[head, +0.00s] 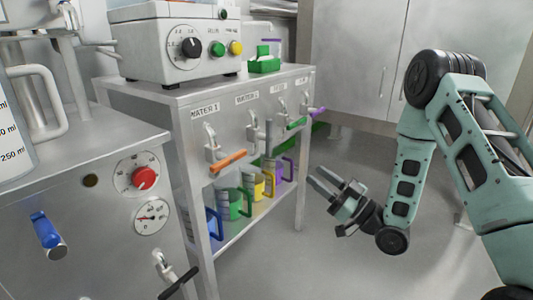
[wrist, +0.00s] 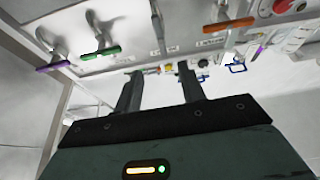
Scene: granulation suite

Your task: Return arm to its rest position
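My gripper (head: 335,190) hangs in the open air to the right of the steel tap bench, with nothing between its fingers. It also shows in the wrist view (wrist: 160,82), where its two dark fingers stand apart. My green arm is bent, with its elbow high at the right of the head view and the forearm hanging down. The fingers point toward the bench and appear clear of it.
The tap bench (head: 252,122) has orange (head: 228,162), green and purple tap handles, with coloured jugs (head: 240,205) on its lower shelf. A white control box (head: 178,45) and green tray (head: 264,65) stand on top. Floor (head: 320,260) around my gripper is clear.

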